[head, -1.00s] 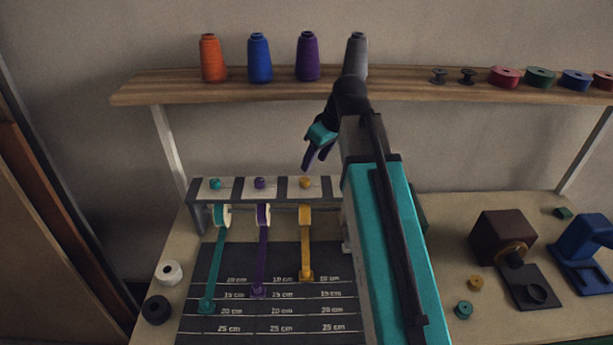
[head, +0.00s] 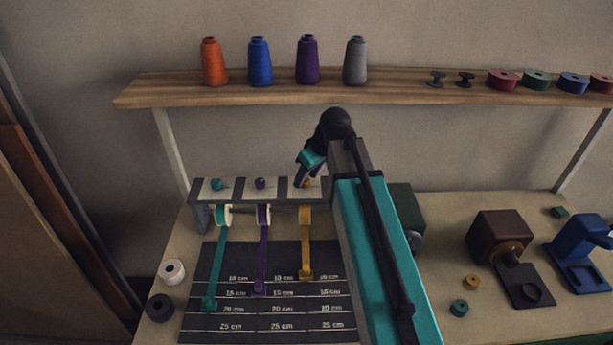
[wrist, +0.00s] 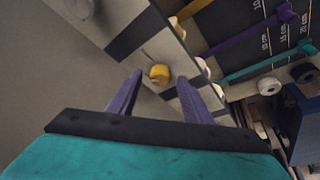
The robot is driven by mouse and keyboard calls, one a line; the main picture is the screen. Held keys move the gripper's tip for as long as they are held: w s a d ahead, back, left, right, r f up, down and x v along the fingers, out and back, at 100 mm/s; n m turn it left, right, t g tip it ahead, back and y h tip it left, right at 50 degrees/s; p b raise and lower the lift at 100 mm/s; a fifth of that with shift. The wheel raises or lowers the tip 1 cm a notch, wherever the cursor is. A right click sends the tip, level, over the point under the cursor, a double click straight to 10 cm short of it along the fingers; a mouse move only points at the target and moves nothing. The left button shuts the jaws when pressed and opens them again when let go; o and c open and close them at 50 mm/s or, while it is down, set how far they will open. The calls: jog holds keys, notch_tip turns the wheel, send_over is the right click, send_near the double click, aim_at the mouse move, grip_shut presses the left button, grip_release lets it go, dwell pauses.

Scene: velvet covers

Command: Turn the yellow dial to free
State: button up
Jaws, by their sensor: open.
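The yellow dial (wrist: 160,74) sits on a white panel of the ribbon rack (wrist: 125,30), between and just beyond my two purple fingertips in the wrist view. My gripper (wrist: 160,80) is open around the line to the dial, with nothing held; I cannot tell whether it touches the dial. In the head view my gripper (head: 304,180) is over the yellow dial's panel and largely hides the dial. A yellow ribbon (head: 305,240) hangs below that panel onto a dark measuring board (head: 230,325). The dial's setting is too small to read.
The teal dial (head: 216,184) and purple dial (head: 260,183) sit left of the yellow one, with their own ribbons. A wooden shelf (head: 200,94) with thread cones runs above. White and black rolls lie at left; a brown device (head: 498,236) stands at right.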

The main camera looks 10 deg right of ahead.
jog(key=shift+w+a+f, duration=0.1)
jog(key=shift+w+f, duration=0.05)
jog(key=shift+f, duration=0.35)
jog(key=c, duration=1.1)
jog(key=shift+o, duration=0.2)
